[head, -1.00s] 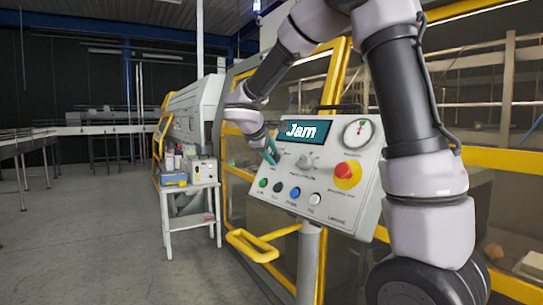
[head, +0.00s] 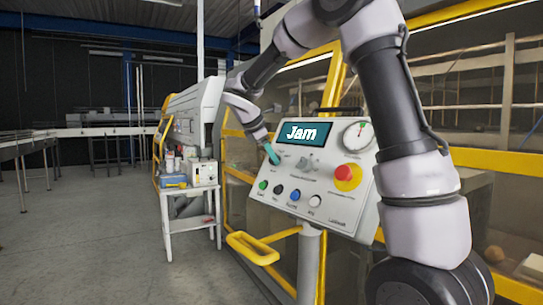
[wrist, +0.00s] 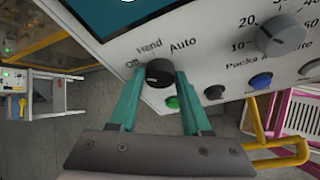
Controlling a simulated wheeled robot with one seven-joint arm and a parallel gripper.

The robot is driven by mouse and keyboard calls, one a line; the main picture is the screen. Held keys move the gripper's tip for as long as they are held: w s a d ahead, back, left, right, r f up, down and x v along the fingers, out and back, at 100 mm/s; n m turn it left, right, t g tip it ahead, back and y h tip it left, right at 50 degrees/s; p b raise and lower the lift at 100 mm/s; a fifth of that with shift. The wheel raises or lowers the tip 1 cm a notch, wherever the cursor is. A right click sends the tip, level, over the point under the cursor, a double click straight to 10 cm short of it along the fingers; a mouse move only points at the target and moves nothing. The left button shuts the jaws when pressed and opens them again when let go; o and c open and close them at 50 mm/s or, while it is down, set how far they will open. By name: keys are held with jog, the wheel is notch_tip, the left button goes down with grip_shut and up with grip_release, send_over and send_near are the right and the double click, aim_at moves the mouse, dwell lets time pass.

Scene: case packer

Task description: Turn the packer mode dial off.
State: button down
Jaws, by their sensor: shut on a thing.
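The mode dial (wrist: 159,72) is a small black round knob on the grey control panel, with the labels Off, Hand and Auto around it in the wrist view. My gripper (wrist: 160,80) has its two teal fingers on either side of the knob, shut on it. Where the dial's pointer stands is not clear. In the head view my gripper (head: 271,153) reaches the upper left of the control panel (head: 330,214), below the Jam screen (head: 304,132), and hides the dial.
The panel also holds a grey knob (wrist: 281,36), a red stop button (head: 346,173) on yellow, a gauge (head: 357,135) and a row of coloured push buttons. A yellow rail (head: 252,248) juts out below. A white side table (head: 190,215) stands left; the floor there is clear.

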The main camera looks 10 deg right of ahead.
dwell(0.3)
jog(key=shift+c, duration=1.8)
grip_release()
jog(key=v, duration=1)
jog(key=shift+a+r, duration=0.25)
jog(key=shift+a, duration=0.05)
jog(key=shift+s, duration=0.1)
